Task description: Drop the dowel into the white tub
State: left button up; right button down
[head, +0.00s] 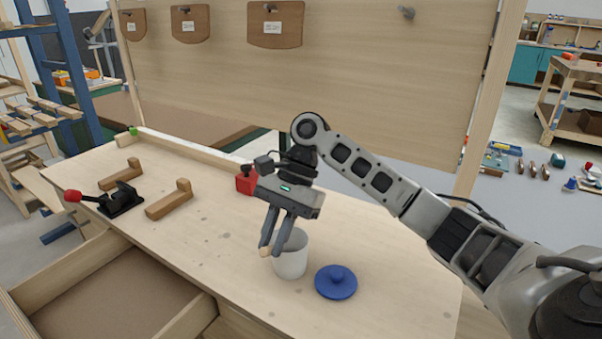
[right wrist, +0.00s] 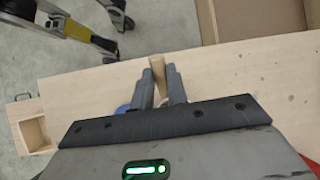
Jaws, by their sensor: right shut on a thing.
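My right gripper (head: 271,244) is shut on the dowel, a short tan wooden piece whose end (head: 264,252) shows at the fingertips. In the right wrist view the dowel (right wrist: 157,64) sticks out between the two fingers (right wrist: 162,82). The white tub (head: 291,262) stands upright and open on the workbench. The fingers overlap the tub's left rim in the head view; I cannot tell whether the dowel is over the opening or in front of it. The tub is not clearly visible in the right wrist view. My left gripper is not in view.
A blue knobbed lid (head: 336,283) lies right of the tub. A red block (head: 246,181) stands behind the gripper. Wooden pieces (head: 168,199) and a black clamp with a red knob (head: 121,200) are at left. The bench (head: 215,240) is clear between them and the tub.

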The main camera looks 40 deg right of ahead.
jog(key=w+d+r+m+t+y+p, duration=0.2)
jog(key=w+d+r+m+t+y, duration=0.1)
jog(key=d+r+m+t+y, duration=0.25)
pick_arm(q)
jog(key=b, duration=0.2)
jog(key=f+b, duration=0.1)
jog(key=b, duration=0.2)
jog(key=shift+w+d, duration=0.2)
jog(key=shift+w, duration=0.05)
pick_arm(e)
notch_tip(320, 180, down, 6)
jog(key=d+m+h, duration=0.1)
jog(key=m, duration=0.1)
jog(key=shift+w+d+f+h, duration=0.15)
jog(key=shift+d+h, duration=0.2)
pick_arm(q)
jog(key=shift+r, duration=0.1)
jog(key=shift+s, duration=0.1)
pick_arm(e)
jog(key=c, duration=1.3)
grip_release()
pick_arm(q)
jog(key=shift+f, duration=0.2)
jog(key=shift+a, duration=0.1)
